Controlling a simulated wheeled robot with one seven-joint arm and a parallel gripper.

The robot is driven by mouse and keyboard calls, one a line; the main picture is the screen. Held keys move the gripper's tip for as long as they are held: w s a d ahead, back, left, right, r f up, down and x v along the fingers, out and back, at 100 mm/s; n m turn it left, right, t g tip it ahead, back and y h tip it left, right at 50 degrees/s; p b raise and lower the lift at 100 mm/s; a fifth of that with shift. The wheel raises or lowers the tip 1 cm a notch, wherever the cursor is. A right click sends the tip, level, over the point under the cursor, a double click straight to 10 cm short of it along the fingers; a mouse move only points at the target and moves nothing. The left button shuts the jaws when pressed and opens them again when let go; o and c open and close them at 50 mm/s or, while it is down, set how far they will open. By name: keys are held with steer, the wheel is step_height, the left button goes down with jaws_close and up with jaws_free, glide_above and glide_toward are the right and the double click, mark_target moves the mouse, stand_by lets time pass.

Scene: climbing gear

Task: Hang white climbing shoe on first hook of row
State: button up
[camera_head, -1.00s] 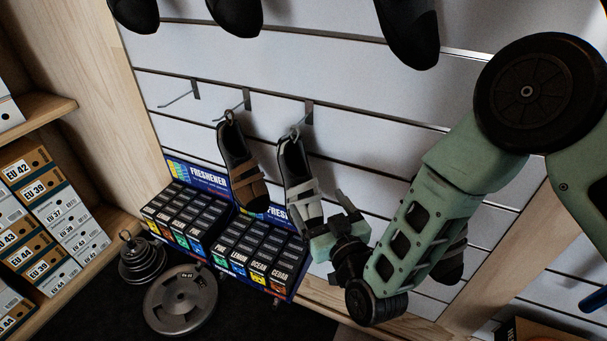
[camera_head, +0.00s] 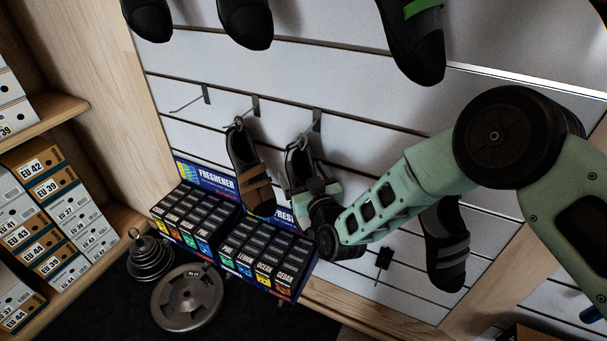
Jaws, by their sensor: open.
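The white climbing shoe (camera_head: 293,168) hangs by its heel loop from the third hook (camera_head: 314,121) from the left in the row on the slatted wall. Only its upper part and left edge show; my gripper hides much of the rest. My gripper (camera_head: 318,187) is open and right at the front of the shoe; I cannot tell whether it touches it. The leftmost hook (camera_head: 190,103) of the row is bare. A brown-strapped shoe (camera_head: 252,175) hangs on the second hook (camera_head: 250,108), between the bare hook and the white shoe.
Freshener display boxes (camera_head: 235,240) stand below the hooks. A dark shoe with grey straps (camera_head: 445,245) hangs to the right behind my arm. Dark shoes (camera_head: 246,22) hang above. Weight plates (camera_head: 187,297) and shelved shoe boxes (camera_head: 45,215) are at left.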

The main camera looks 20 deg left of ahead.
mark_target(295, 181)
steer(key=c, duration=1.2)
steer(key=shift+s+r, duration=0.2)
steer(key=shift+r, duration=0.5)
steer(key=shift+s, duration=0.15)
steer(key=shift+s+a+r+p, duration=0.15)
steer(key=shift+s+p, duration=0.2)
steer(key=shift+s, duration=1.3)
steer(key=shift+s, duration=0.15)
steer(key=s, duration=0.3)
steer(key=shift+a, duration=0.1)
steer(key=shift+s, duration=0.1)
